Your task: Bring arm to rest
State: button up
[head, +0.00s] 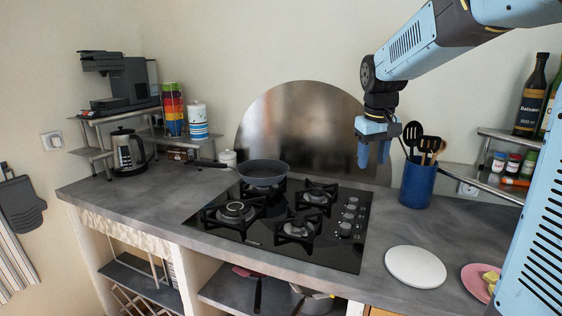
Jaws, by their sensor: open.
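My gripper (374,152) hangs from my blue arm at the upper right of the head view. Its light blue fingers point down and are apart, with nothing between them. It is in the air above the right rear of the counter (150,190), in front of the round metal panel (300,120) and left of the blue utensil pot (417,183). I cannot tell its exact height or its distance from the pot.
A black gas hob (275,235) carries a grey pan (263,172). A white round board (415,266) and a pink plate (480,280) lie at the right. A shelf (478,172) with bottles and jars is right. A coffee machine (122,80) and kettle (127,150) stand left.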

jog(key=s+f+m+t, duration=0.2)
jog(key=s+t, duration=0.1)
jog(key=s, duration=2.1)
jog(key=shift+s+d+m+y, duration=0.15)
jog(key=shift+s+m+y, duration=0.15)
jog(key=shift+m+y, duration=0.1)
jog(key=shift+f, duration=0.1)
jog(key=shift+c, duration=0.4)
grip_shut()
